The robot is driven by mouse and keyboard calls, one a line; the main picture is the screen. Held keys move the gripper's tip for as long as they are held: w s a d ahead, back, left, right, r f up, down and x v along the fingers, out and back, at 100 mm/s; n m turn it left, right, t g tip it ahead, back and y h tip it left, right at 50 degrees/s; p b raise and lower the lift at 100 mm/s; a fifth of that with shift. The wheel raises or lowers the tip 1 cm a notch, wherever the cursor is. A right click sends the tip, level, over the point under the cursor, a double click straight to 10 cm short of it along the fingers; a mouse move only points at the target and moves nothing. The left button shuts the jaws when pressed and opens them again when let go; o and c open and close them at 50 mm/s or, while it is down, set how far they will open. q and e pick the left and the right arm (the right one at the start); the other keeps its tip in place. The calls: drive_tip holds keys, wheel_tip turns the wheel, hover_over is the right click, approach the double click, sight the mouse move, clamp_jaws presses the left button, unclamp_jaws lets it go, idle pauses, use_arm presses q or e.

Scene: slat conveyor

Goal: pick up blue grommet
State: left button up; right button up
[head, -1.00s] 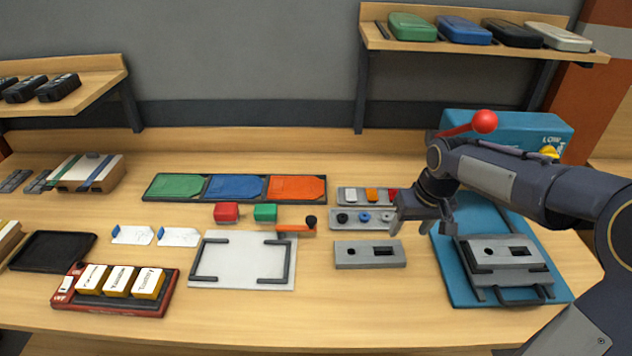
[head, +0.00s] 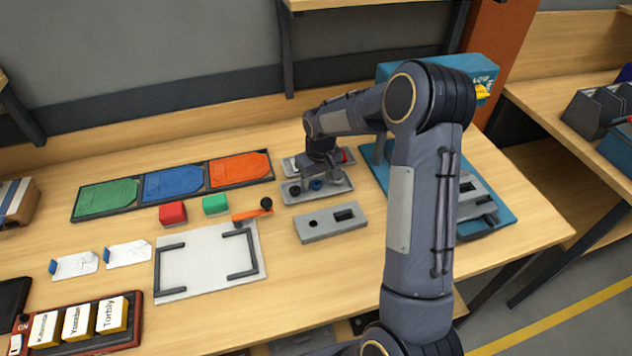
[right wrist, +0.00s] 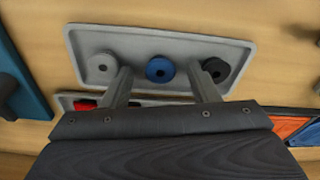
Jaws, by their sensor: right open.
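The blue grommet (head: 316,185) sits in a grey tray (head: 310,198) between a black grommet (head: 294,190) and a grey one. In the right wrist view the blue grommet (right wrist: 160,70) lies between the black grommet (right wrist: 216,69) and the grey grommet (right wrist: 101,68). My right gripper (right wrist: 165,84) is open over the tray, with its two fingers on either side of the blue grommet and nothing held. In the head view the right gripper (head: 316,178) partly hides the tray. My left gripper is not in view.
Behind is a second grey tray (head: 290,168) with coloured parts, mostly hidden by my arm. A grey block with openings (head: 332,222) lies in front. A green block (head: 215,204), a red block (head: 172,214) and an orange lever (head: 252,213) are to the left.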

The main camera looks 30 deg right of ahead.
drive_tip(key=shift+f, duration=0.2)
drive_tip(key=c, duration=1)
drive_tip(key=shift+r, duration=0.1)
